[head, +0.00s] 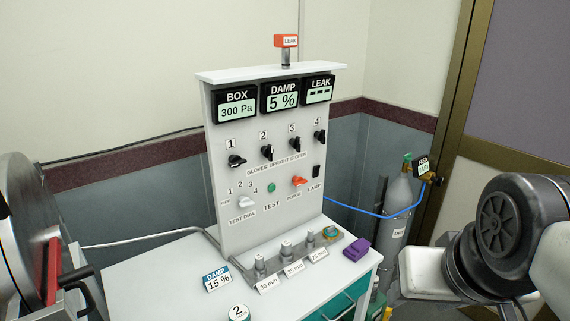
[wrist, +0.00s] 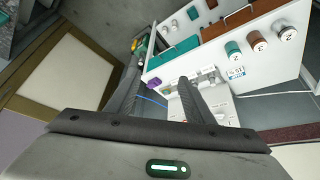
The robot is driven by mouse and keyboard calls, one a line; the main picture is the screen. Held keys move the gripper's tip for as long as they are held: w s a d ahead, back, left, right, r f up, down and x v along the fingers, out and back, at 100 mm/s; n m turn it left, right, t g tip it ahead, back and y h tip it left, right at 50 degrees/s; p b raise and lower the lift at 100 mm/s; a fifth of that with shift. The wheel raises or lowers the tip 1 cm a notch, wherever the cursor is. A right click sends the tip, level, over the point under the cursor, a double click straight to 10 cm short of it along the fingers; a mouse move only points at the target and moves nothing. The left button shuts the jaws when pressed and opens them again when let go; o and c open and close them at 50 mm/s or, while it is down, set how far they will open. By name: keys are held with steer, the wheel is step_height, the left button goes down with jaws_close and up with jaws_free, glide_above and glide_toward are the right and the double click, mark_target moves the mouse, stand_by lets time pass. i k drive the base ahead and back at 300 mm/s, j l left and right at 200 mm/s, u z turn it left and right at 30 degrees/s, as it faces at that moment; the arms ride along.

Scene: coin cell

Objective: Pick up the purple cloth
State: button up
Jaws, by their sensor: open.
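The purple cloth (head: 356,248) is a small folded bundle lying on the right end of the white bench top, near its edge. In the wrist view a small purple patch (wrist: 155,82) between my fingers looks like the same cloth, some way beyond them. My gripper (wrist: 160,76) is open, with two dark fingers apart and nothing between them. It is clear of the bench and not touching the cloth. In the head view my arm is at the far right, and the fingers cannot be made out there.
The bench (head: 150,270) carries an upright control panel (head: 265,190) with knobs and displays. Several metal posts and a round tin (head: 331,232) stand left of the cloth. A gas cylinder (head: 398,205) with a blue hose stands behind. Teal drawers (head: 340,303) are below.

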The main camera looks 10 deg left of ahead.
mark_target(360, 247)
steer(key=u, duration=3.45)
steer(key=z, duration=3.45)
steer(key=u, duration=1.4)
steer(key=i+l+u, duration=0.1)
steer(key=l, duration=0.4)
steer(key=l+u, duration=0.1)
steer(key=l, duration=0.45)
steer(key=i, duration=0.05)
